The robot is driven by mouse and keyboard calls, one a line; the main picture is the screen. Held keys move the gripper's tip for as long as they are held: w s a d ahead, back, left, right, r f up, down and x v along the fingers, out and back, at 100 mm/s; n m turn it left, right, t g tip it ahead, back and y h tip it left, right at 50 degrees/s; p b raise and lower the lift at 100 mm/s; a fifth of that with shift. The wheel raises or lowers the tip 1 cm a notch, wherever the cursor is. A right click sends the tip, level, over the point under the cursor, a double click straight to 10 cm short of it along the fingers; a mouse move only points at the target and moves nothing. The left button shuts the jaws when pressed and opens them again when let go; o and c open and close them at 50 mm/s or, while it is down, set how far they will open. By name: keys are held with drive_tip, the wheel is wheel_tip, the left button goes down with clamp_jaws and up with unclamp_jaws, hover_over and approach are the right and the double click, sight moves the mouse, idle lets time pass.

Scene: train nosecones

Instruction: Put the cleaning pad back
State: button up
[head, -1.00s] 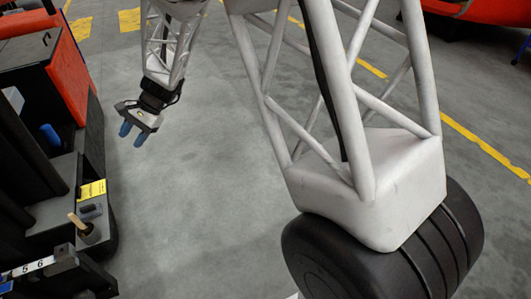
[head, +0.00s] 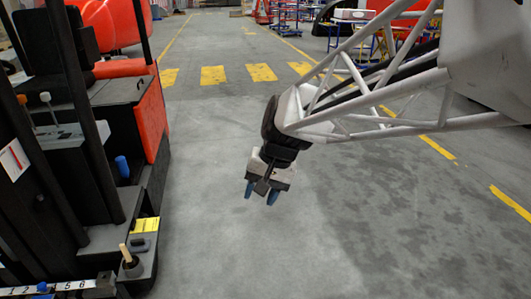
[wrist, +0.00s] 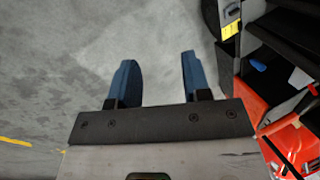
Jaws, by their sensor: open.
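My gripper (head: 261,194) hangs in the air over the bare floor, right of the red and black vehicle. It points down, and its two blue fingers are apart with nothing between them. The open fingers also show in the wrist view (wrist: 158,75). I cannot identify the cleaning pad with certainty. A small dark grey block (head: 141,244) lies on the vehicle's low ledge below a yellow label (head: 146,224), apart from my gripper; it may be the pad.
The vehicle (head: 152,110) fills the left side, with upright black posts. A blue object (head: 122,166) sits in its recess. A grey cup with a wooden handle (head: 131,265) stands near a numbered rail (head: 70,287). The grey floor (head: 210,230) between vehicle and arm is clear.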

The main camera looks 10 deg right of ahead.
drive_tip(key=s+d+n+t+h, duration=0.1)
drive_tip(key=s+d+h, duration=0.1)
drive_tip(key=s+d, duration=0.2)
drive_tip(key=s+d+r+n+t+h, duration=0.1)
drive_tip(key=s+d, duration=0.4)
drive_tip(key=s, duration=0.6)
drive_tip(key=shift+d+r+n+h, duration=0.15)
drive_tip(key=shift+r+n+h, duration=0.1)
drive_tip(key=shift+n+h, duration=0.2)
